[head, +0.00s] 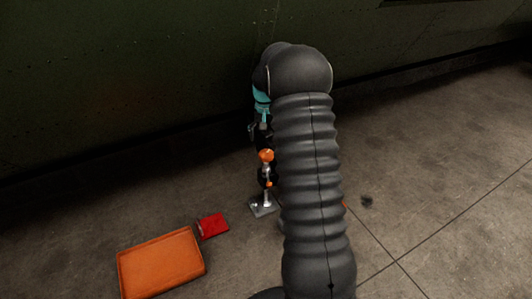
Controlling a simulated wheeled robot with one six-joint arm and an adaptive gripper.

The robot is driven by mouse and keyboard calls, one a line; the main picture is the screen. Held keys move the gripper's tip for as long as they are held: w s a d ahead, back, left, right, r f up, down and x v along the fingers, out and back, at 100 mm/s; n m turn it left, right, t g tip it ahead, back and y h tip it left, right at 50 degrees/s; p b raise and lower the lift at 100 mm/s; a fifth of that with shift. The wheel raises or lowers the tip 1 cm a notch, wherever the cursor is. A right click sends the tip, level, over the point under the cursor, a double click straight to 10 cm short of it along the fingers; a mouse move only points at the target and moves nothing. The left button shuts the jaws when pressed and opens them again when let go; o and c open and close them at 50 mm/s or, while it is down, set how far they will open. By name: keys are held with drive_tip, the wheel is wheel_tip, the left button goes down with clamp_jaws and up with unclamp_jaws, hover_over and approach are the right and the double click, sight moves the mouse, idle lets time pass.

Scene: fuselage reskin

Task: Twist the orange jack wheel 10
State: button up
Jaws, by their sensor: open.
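The jack (266,199) stands on the concrete floor in the head view, close to the dark green fuselage. Its metal foot plate (262,209) is flat on the floor. A small orange part, seemingly the jack wheel (266,156), shows near its top, with black parts just below. My gripper (262,136) is a small dark shape above the orange wheel, below a teal band on my arm. It is open and seems to point down. Whether its fingers touch the wheel or sit around it cannot be told. My arm hides the area to the right of the jack.
An orange tray (160,264) lies on the floor at the lower left. A small red item (212,225) lies between it and the jack. The riveted fuselage (120,90) fills the back. The floor (440,190) on the right is mostly clear, with a dark spot.

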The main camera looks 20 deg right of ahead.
sight(266, 153)
drive_tip(key=shift+w+d+f, duration=0.15)
drive_tip(key=shift+f, duration=0.25)
drive_tip(key=shift+w+d+f, duration=0.1)
drive_tip(key=shift+d+f, duration=0.05)
drive_tip(key=shift+f, duration=0.25)
wheel_tip(266, 153, down, 7)
drive_tip(key=shift+f+b, duration=0.2)
drive_tip(key=shift+b, duration=0.4)
drive_tip(key=c, duration=1.2)
drive_tip(key=shift+o, duration=0.2)
drive_tip(key=shift+n, duration=0.3)
